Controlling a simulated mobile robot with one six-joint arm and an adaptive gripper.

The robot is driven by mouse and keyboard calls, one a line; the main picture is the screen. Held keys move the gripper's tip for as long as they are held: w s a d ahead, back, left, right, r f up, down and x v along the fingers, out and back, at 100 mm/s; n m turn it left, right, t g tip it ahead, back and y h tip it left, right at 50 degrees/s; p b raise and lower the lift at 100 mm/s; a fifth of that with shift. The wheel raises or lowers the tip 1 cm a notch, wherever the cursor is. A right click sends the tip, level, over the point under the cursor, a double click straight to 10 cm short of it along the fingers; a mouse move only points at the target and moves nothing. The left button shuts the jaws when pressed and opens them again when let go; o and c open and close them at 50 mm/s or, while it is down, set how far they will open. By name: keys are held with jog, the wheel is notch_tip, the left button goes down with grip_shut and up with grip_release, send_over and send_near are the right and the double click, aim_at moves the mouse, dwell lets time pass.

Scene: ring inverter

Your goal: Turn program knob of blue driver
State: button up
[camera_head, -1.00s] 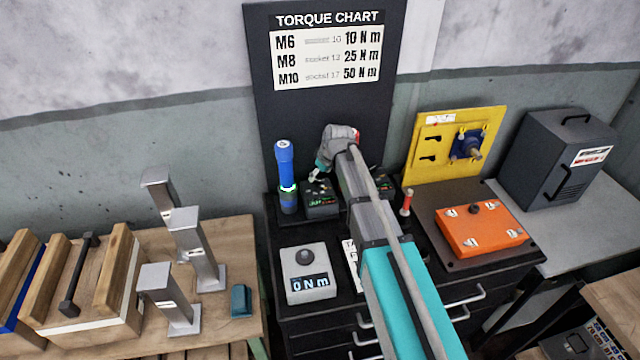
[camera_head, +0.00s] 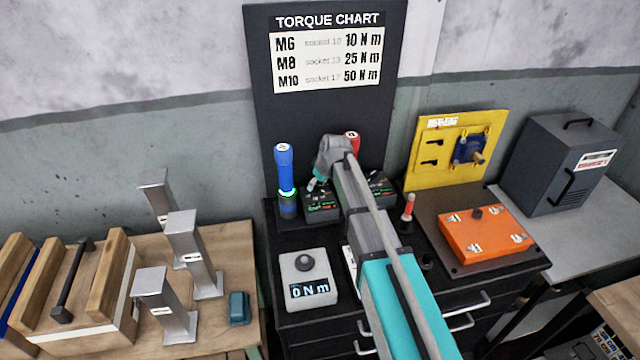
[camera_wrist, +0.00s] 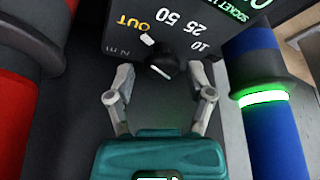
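The blue driver (camera_head: 284,165) stands upright with a lit green ring, left of my gripper; in the wrist view it is at the right edge (camera_wrist: 268,115). A dark controller box (camera_head: 320,203) stands beside it. Its panel fills the top of the wrist view, upside down, with OUT, 50, 25, 10 and N m around a black program knob (camera_wrist: 162,66). My gripper (camera_wrist: 160,72) is open, one fingertip on each side of the knob with gaps showing. I cannot tell the depth left to the knob. In the head view my gripper (camera_head: 314,184) is small, its fingers unclear.
The red driver (camera_wrist: 28,105) is close on the left in the wrist view. Another controller (camera_head: 382,190) is partly behind my arm. A grey torque tester (camera_head: 308,275) reads 0 N m. An orange box (camera_head: 486,235) is at right. The torque chart (camera_head: 327,55) stands behind.

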jog(key=c, duration=0.6)
jog(key=shift+s+d, duration=0.1)
jog(key=shift+d, duration=0.2)
grip_shut()
jog(key=shift+a, duration=0.2)
jog(key=shift+a+m, duration=0.1)
jog(key=shift+m, duration=0.2)
jog(key=shift+m+t, duration=0.3)
jog(key=shift+m, duration=0.2)
jog(key=m+h, duration=0.1)
jog(key=m, duration=0.2)
jog(key=shift+a+r+t, duration=0.1)
jog(key=shift+t, duration=0.2)
jog(key=shift+a+m+h, duration=0.1)
jog(key=shift+m+h, duration=0.7)
jog(key=shift+m, duration=0.9)
